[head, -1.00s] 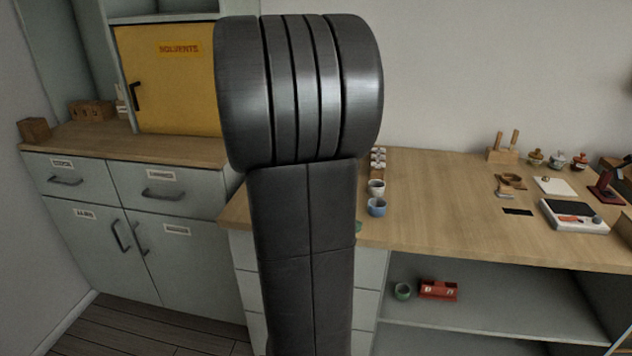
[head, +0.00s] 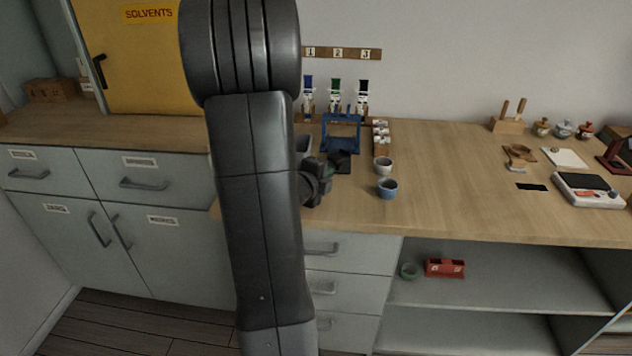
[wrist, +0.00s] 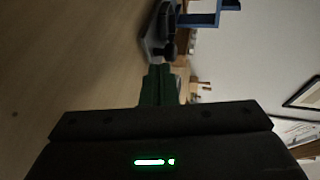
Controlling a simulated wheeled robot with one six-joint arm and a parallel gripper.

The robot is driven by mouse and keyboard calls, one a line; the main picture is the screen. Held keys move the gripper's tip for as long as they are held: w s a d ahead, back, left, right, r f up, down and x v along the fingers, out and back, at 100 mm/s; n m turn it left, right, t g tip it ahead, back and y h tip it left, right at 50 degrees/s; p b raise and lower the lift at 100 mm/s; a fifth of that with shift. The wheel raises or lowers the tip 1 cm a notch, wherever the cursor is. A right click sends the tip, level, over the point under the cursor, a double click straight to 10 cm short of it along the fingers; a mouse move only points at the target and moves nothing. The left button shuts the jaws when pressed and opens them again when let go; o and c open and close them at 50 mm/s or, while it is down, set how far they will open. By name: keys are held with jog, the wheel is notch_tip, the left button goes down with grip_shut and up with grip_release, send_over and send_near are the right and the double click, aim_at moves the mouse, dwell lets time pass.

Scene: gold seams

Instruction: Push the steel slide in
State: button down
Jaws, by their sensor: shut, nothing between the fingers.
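My gripper (head: 318,180) is partly hidden behind my arm in the head view, low over the left part of the wooden worktop. In the wrist view its green fingers (wrist: 159,86) are together with nothing between them. Just beyond the fingertips is a grey metallic piece (wrist: 148,42) with a dark round part; it may be the steel slide, but blur leaves this unclear. Whether the fingertips touch it, I cannot tell. A blue frame (head: 341,133) stands behind the gripper, and it also shows in the wrist view (wrist: 207,19). A dark piece (head: 341,161) lies at its foot.
A white cup (head: 383,166) and a blue cup (head: 387,188) stand right of the gripper. A rack of small white items (head: 380,135) is behind them. The middle of the worktop (head: 450,180) is clear.

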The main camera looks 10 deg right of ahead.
aim_at(332, 164)
jog(key=shift+w+d+r, duration=0.1)
jog(key=shift+w+d, duration=0.75)
jog(key=shift+w, duration=0.2)
jog(key=shift+w, duration=0.1)
jog(key=w, duration=0.2)
jog(key=w+d, duration=0.1)
jog(key=w, duration=0.1)
jog(key=w+d, duration=0.1)
jog(key=w, duration=0.1)
jog(key=shift+w+p, duration=0.15)
jog(key=shift+p, duration=0.15)
jog(key=shift+a, duration=0.1)
